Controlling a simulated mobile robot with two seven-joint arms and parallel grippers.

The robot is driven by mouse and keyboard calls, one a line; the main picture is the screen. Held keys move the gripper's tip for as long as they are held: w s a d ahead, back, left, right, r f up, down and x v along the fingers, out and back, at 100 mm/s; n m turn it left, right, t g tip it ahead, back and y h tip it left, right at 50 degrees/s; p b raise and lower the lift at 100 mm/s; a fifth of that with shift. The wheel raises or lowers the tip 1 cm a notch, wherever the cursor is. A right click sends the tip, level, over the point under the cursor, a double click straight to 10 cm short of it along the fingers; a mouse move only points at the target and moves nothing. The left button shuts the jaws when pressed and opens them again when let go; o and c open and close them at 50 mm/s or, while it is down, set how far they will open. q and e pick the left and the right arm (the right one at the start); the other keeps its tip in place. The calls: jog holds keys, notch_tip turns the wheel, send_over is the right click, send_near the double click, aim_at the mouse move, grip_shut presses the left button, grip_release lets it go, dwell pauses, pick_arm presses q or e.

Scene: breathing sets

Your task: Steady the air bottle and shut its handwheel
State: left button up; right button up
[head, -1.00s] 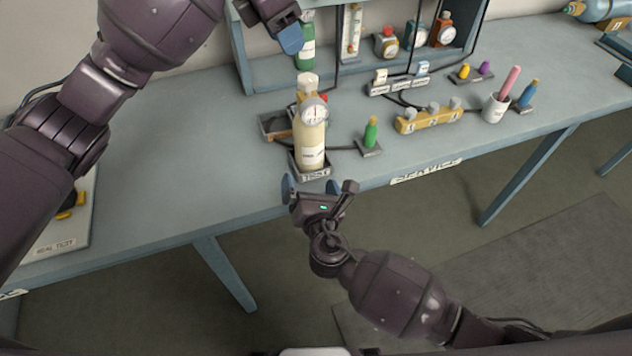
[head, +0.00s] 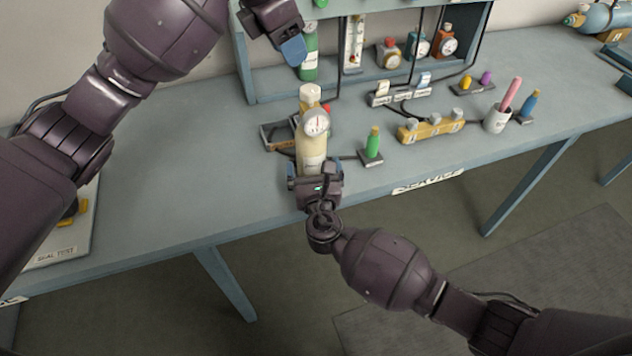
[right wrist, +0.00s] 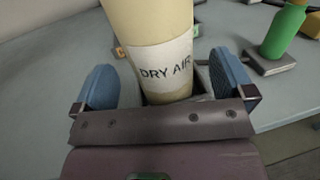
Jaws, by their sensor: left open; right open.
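The cream air bottle (head: 311,150) stands upright in its holder near the bench's front edge, with a round gauge (head: 316,122) and a cream top (head: 310,95) above it. In the right wrist view its label reads DRY AIR (right wrist: 166,68). My right gripper (right wrist: 165,85) is open, with one blue finger on each side of the bottle's lower part and visible gaps. It also shows in the head view (head: 315,178), hiding the bottle's base. My left gripper (head: 293,45) is open, above and behind the bottle, near the rack. The handwheel is not clearly distinguishable; a small red part shows beside the gauge.
A small green bottle (head: 373,143) stands on a block just right of the air bottle. A dark tray (head: 272,137) lies behind left. A yellow block (head: 430,130) and a white cup (head: 496,119) are farther right. The bench's left middle is clear.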

aim_at(312, 157)
jog(key=shift+w+a, duration=0.15)
jog(key=shift+w, duration=0.8)
jog(key=shift+w+a, duration=0.1)
jog(key=shift+w, duration=0.8)
